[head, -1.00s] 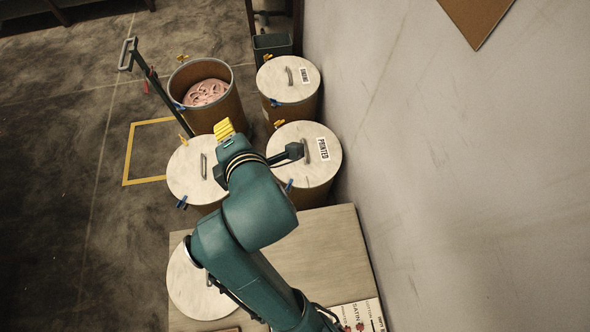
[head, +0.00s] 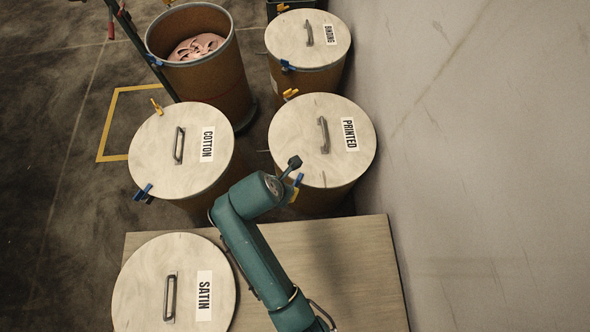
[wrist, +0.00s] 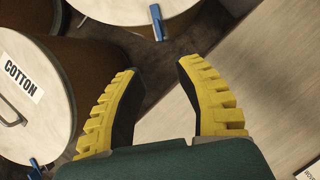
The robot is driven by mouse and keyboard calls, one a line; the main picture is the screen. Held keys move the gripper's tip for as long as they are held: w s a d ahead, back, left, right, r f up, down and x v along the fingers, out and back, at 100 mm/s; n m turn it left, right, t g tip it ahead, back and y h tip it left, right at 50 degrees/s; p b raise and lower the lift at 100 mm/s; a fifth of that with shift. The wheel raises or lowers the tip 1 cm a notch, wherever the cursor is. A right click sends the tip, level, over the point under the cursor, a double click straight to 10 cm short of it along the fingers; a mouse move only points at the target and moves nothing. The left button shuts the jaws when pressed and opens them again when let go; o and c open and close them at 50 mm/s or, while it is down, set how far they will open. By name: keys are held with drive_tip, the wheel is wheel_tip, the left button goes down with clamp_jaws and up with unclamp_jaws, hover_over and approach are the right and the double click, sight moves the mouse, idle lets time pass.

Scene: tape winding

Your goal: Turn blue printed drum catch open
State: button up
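The printed drum's round pale lid (head: 300,150) carries a PRINTED label and a bar handle. Its blue catch (head: 297,186) is on the near rim, just right of my wrist in the head view. In the wrist view the blue catch (wrist: 157,22) stands at the lid's edge at top centre, ahead of my fingertips. My gripper (wrist: 157,65) is open and empty, its yellow ridged fingers spread, with a gap between them and the catch. A yellow catch (head: 290,94) sits on the lid's far left rim.
The cotton drum (head: 165,165), left of my wrist, has its own blue catch (head: 143,193) and yellow catch (head: 157,106). A satin lid (head: 145,285) lies near a wooden surface (head: 340,260) below. The wall is close on the right. An open drum (head: 205,75) stands behind.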

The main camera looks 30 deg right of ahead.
sight(294, 185)
drive_tip(key=b+x, duration=0.8)
drive_tip(key=x, duration=0.7)
drive_tip(key=shift+w+d+f, duration=0.2)
drive_tip(key=shift+w+f, duration=0.05)
drive_tip(key=shift+f, duration=0.05)
drive_tip(key=shift+o, duration=0.2)
clamp_jaws()
drive_tip(key=shift+s, duration=0.1)
